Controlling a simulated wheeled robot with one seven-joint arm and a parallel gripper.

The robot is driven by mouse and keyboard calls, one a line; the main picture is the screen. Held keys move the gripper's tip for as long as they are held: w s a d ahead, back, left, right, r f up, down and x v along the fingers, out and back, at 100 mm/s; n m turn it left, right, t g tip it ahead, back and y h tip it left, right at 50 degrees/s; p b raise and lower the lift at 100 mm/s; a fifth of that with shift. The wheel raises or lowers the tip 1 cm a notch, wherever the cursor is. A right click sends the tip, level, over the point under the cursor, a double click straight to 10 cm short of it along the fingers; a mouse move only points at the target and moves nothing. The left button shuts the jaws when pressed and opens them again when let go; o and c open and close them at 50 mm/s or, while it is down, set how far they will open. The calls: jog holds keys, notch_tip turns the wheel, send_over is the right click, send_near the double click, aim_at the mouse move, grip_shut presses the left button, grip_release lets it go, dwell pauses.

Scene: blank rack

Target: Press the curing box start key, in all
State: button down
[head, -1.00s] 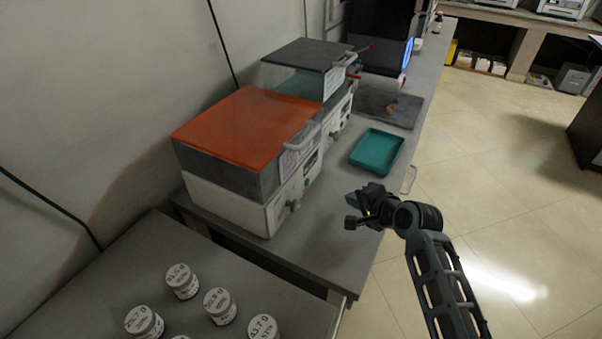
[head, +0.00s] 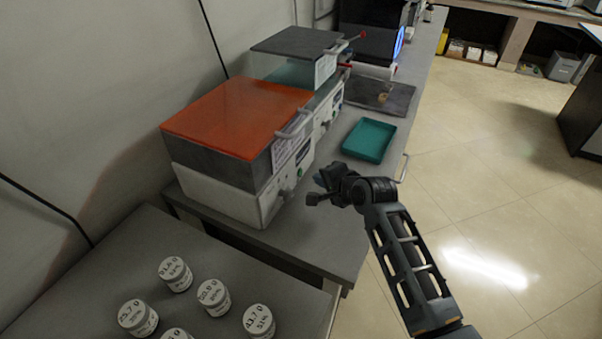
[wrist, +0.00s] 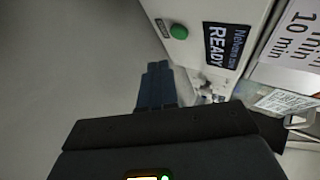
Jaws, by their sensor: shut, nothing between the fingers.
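The curing box (head: 215,190) has a white body and an orange see-through lid (head: 240,115), which is closed. Its front faces right, toward my gripper (head: 320,187). In the wrist view, a round green key (wrist: 179,32) sits on the white front panel beside a dark display (wrist: 227,46) reading "READY". The green key is small in the head view (head: 300,172). My gripper is shut and empty, in front of the panel.
A second box with a grey lid (head: 297,42) stands behind. A teal tray (head: 369,140) lies on the bench to the right of the boxes, with a dark plate (head: 385,95) beyond it. Several labelled jars (head: 213,297) stand on the near table. Open floor lies right.

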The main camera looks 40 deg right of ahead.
jog(key=shift+w+a, duration=0.3)
jog(key=shift+w, duration=0.55)
jog(key=shift+w+a, duration=0.1)
jog(key=shift+w, duration=0.05)
dwell(1.4)
jog(key=shift+w, duration=0.2)
jog(key=shift+w+a+p, duration=0.2)
jog(key=shift+w+p, duration=0.15)
jog(key=shift+w, duration=0.05)
dwell(0.8)
jog(key=shift+s, duration=0.1)
jog(key=shift+s+d+p, duration=0.3)
jog(key=shift+s, duration=0.4)
jog(key=shift+s+d+p, duration=0.2)
jog(key=shift+s+d, duration=0.1)
jog(key=shift+s, duration=0.5)
jog(key=shift+s+d+p, duration=0.15)
jog(key=shift+s+d, duration=0.1)
jog(key=shift+s, duration=0.5)
jog(key=shift+s+d+p, duration=0.2)
jog(key=shift+s+d, duration=0.1)
jog(key=shift+s, duration=0.5)
